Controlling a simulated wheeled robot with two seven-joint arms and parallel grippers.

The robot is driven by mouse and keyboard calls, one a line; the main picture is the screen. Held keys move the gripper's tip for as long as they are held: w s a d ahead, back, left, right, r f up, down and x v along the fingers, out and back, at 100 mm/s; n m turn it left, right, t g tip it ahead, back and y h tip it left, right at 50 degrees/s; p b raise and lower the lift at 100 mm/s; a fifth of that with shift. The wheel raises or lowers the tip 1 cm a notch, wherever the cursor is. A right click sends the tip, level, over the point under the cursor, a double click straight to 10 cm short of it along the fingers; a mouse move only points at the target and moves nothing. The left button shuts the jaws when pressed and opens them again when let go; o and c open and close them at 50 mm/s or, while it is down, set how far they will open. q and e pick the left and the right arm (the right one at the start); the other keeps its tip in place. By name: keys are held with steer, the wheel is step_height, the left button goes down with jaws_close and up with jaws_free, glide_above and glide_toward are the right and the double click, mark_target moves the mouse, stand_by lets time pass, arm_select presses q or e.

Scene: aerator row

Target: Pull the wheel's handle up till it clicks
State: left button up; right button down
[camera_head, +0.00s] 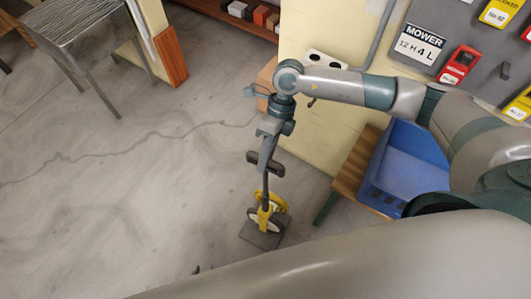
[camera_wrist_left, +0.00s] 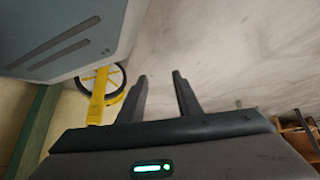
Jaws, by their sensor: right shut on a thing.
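The measuring wheel (camera_head: 268,214), yellow with a dark tyre, stands upright on a dark grey plate (camera_head: 250,237) on the floor in the head view. Its dark handle stem (camera_head: 266,187) rises from the yellow fork to a dark grip (camera_head: 277,167). My right gripper (camera_head: 265,160) comes down from above and is shut on the handle, partly hiding it. The wheel also shows in the left wrist view (camera_wrist_left: 98,95), left of my left gripper (camera_wrist_left: 163,85). That gripper is open, with nothing between its fingers. In the head view only a small dark tip (camera_head: 196,270) shows beyond my left arm.
A blue bin (camera_head: 405,165) sits on a low wooden bench (camera_head: 350,175) right of the wheel. A cream wall (camera_head: 310,130) stands behind it, with a tool board (camera_head: 455,30) above. A metal table (camera_head: 75,25) is at the far left. The floor left of the wheel is clear.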

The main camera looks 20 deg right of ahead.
steer(key=shift+r+p, duration=0.35)
steer(key=shift+r, duration=0.35)
steer(key=c, duration=1.6)
jaws_free()
arm_select(q)
steer(key=s, duration=0.1)
steer(key=s+a+f, duration=0.1)
steer(key=shift+s+a+f+g, duration=0.1)
steer(key=shift+s+a+g, duration=0.15)
steer(key=shift+s+g, duration=0.15)
arm_select(e)
steer(key=shift+f, duration=0.1)
arm_select(q)
steer(key=shift+w, duration=0.1)
steer(key=shift+w+d, duration=0.25)
steer(key=shift+d, duration=0.1)
